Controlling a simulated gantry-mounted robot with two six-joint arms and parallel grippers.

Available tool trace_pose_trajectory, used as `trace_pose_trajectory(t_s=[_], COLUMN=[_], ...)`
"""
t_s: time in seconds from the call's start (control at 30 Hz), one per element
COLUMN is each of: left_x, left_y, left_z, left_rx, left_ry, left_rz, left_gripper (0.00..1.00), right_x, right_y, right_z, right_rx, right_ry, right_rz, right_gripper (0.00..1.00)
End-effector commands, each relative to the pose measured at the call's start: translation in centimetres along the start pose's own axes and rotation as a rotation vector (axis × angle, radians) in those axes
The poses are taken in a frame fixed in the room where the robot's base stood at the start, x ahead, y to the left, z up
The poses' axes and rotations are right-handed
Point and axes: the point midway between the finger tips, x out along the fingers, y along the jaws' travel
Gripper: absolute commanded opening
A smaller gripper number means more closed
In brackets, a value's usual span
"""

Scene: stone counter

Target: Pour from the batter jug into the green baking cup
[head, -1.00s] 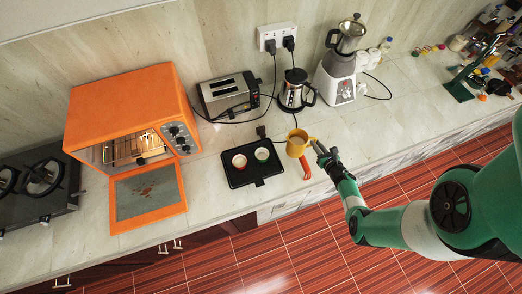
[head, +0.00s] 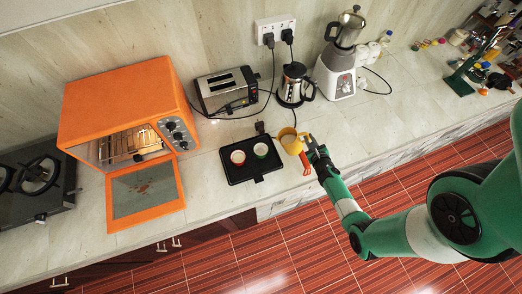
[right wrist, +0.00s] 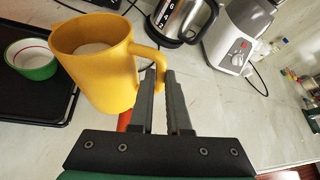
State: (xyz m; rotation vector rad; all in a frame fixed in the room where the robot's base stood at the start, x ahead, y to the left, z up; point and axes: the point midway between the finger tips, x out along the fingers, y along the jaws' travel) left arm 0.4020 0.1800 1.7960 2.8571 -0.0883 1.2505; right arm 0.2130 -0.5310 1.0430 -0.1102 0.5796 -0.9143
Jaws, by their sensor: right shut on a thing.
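The yellow batter jug (head: 290,143) is held at the right end of the black tray, tilted a little to the left, with pale batter inside. It also shows in the right wrist view (right wrist: 104,68). My right gripper (head: 307,142) is shut on the jug's handle from the right; its fingers (right wrist: 163,76) show close together there. The green baking cup (head: 261,149) stands upright on the tray, left of the jug and apart from it; it also shows in the right wrist view (right wrist: 34,66). I see no batter stream. My left gripper is not in view.
A red cup (head: 238,158) stands on the black tray (head: 236,178) left of the green one. A red-orange handle (head: 305,165) lies below the jug. The open orange oven (head: 125,105), toaster (head: 227,92), kettle (head: 294,86) and blender (head: 340,62) stand around.

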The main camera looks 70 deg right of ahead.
Motion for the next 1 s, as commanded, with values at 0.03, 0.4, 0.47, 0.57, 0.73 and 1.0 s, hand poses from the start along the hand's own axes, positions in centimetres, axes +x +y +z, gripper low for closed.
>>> trace_pose_trajectory(t_s=[0.03, 0.4, 0.47, 0.57, 0.73, 1.0], left_x=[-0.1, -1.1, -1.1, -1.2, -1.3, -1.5], left_y=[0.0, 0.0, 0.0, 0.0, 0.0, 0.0], left_z=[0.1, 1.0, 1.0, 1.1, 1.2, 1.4], left_rx=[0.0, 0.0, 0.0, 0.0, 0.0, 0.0], left_ry=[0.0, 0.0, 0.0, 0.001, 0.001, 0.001], left_rz=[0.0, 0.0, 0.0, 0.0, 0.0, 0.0], left_gripper=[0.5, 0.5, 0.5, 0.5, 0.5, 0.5], right_x=[0.0, -0.1, -0.2, -0.1, -0.1, -0.1], right_y=[0.3, 1.8, 1.8, 1.9, 2.0, 2.2], right_z=[0.6, 1.8, 1.8, 1.8, 1.8, 1.8], right_rx=[-0.022, -0.161, -0.163, -0.168, -0.178, -0.193], right_ry=[-0.003, 0.032, 0.033, 0.035, 0.036, 0.039], right_rz=[-0.005, -0.066, -0.068, -0.071, -0.074, -0.08], right_gripper=[0.0, 0.0, 0.0, 0.0, 0.0, 0.0])
